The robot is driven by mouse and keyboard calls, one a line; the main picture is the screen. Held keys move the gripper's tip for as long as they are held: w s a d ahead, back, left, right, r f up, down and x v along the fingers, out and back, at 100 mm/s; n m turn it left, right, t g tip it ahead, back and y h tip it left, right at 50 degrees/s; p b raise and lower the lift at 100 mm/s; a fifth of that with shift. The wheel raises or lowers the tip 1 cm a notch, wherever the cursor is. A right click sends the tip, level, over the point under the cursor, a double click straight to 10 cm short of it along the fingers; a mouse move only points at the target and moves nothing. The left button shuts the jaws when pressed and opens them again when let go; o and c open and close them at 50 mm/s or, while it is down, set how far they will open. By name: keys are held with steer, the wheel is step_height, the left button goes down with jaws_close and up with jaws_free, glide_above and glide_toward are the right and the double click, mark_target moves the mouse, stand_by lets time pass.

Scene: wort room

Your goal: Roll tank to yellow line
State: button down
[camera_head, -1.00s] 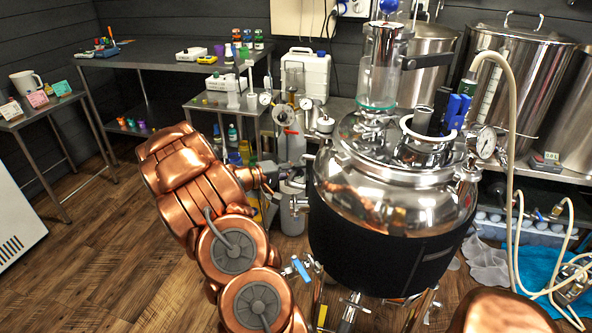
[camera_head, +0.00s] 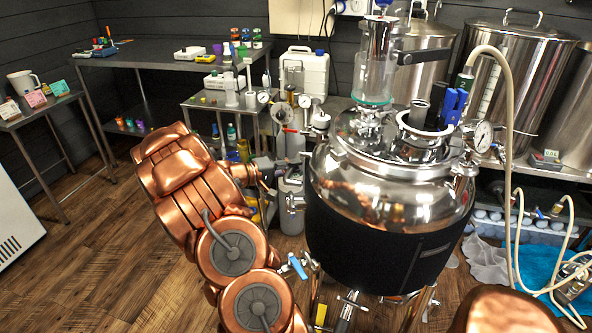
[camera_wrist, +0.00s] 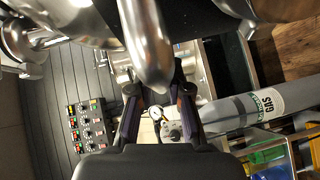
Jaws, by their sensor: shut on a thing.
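The tank (camera_head: 375,240) is a big polished steel vessel with a black jacket around its body. It stands upright on steel legs at the right of my arm, with a glass column and clamps on its lid. My gripper (camera_head: 270,186) is at the tank's left side, partly hidden behind my copper arm. In the wrist view my gripper (camera_wrist: 160,97) is shut on a curved steel handle (camera_wrist: 147,50) of the tank. A small yellow patch (camera_head: 321,314) shows low beside the tank's legs; I cannot tell whether it is the yellow line.
A steel bench (camera_head: 150,60) and a smaller side table (camera_head: 50,103) stand at the left. A grey gas cylinder (camera_wrist: 240,110) is close to my gripper. Steel kettles (camera_head: 515,75), a pale hose (camera_head: 510,150) and a blue cloth (camera_head: 540,268) are at the right. The wooden floor (camera_head: 110,250) at left is clear.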

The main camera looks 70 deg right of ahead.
steer(key=shift+w+a+f+t, duration=0.15)
steer(key=shift+w+t, duration=0.15)
steer(key=shift+w, duration=0.6)
steer(key=c, duration=1.1)
jaws_free()
steer(key=shift+s, duration=0.3)
steer(key=v, duration=1.2)
